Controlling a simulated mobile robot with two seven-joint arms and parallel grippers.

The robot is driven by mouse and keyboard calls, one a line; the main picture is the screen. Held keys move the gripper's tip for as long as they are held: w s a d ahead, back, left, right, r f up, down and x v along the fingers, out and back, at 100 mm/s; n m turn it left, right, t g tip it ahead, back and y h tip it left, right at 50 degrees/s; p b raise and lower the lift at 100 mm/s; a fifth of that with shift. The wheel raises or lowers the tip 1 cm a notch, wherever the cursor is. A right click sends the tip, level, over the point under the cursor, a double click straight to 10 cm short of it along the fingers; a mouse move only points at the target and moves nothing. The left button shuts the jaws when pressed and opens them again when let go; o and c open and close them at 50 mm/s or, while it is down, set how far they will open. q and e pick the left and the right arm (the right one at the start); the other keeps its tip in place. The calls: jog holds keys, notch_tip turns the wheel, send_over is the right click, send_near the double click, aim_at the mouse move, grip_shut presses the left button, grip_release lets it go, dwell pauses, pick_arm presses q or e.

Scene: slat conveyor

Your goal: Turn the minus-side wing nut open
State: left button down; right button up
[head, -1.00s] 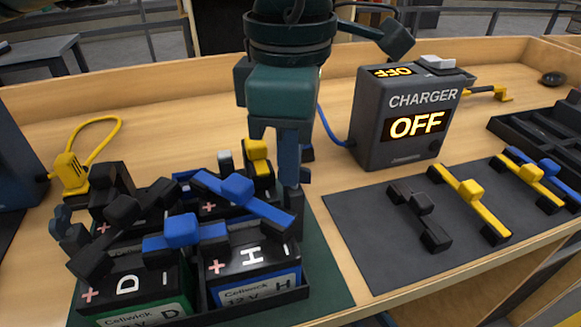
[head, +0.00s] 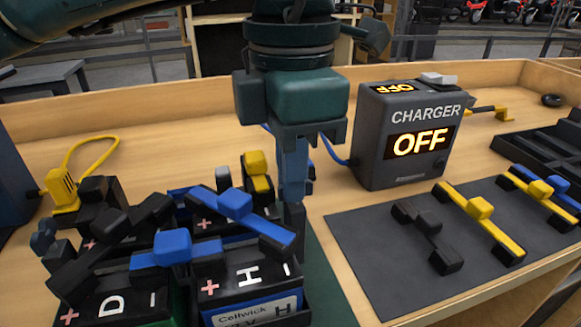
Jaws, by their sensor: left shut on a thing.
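My left gripper (head: 296,205) comes down at the right side of the battery tray (head: 322,300), beside the battery marked H (head: 250,272). Its fingers point straight down and are shut, with dark tips low by the tray's right edge. The minus-side wing nut is between the tips and hidden by them. A similar slate-coloured piece (head: 42,236) stands at the tray's left side, on the plus side. Blue links with black ends (head: 236,204) lie across the batteries. The battery marked D (head: 112,305) is at the front left. My right gripper is out of view.
A charger (head: 405,140) reading OFF stands behind, right of my gripper. A yellow plug (head: 64,190) stands at the left.

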pick_arm(q)
jog(key=shift+s, duration=0.1)
jog(key=c, duration=1.6)
grip_release()
notch_tip(320, 180, up, 13)
jog(key=shift+r+p, duration=0.1)
jog(key=shift+p, duration=1.05)
